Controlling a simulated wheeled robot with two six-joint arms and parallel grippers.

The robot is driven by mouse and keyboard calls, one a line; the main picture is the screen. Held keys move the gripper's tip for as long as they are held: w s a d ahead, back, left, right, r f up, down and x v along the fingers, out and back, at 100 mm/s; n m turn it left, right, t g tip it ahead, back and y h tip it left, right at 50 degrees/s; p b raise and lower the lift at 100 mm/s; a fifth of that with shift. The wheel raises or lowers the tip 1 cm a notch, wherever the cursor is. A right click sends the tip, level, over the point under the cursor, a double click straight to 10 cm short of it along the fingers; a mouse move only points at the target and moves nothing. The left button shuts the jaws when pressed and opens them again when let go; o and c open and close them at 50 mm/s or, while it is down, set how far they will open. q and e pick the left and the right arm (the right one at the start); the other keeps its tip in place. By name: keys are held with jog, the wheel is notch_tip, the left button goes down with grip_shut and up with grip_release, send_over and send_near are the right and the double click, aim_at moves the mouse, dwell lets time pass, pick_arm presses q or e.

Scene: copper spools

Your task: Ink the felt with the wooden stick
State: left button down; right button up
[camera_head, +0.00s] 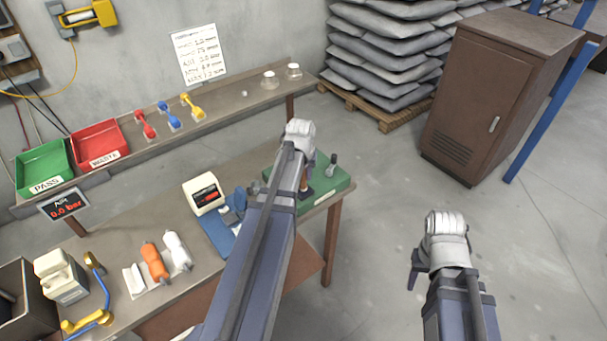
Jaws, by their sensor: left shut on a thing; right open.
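My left arm reaches across the bench from below. Its gripper (306,176) is over the green block (338,187) at the bench's right end. It is shut on a small brown upright piece (309,192), probably the wooden stick, mostly hidden behind the gripper and arm. I cannot tell whether its lower end touches the block. A dark knobbed handle (332,166) stands on the block just right of the gripper. I cannot make out the felt. My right gripper (416,279) is open and empty over the floor, right of the bench.
A blue fixture (216,234) and a white box (204,193) stand left of my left arm. Green (43,170) and red (97,145) trays sit on the back shelf. Floor around my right gripper is clear.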

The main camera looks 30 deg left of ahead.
pick_arm(q)
jog(key=shift+s+f+b, duration=0.1)
jog(key=shift+f+b, duration=0.35)
jog(key=shift+f, duration=0.05)
dwell(1.2)
notch_tip(320, 180, up, 7)
jog(key=p, duration=0.7)
dwell(0.4)
dwell(0.4)
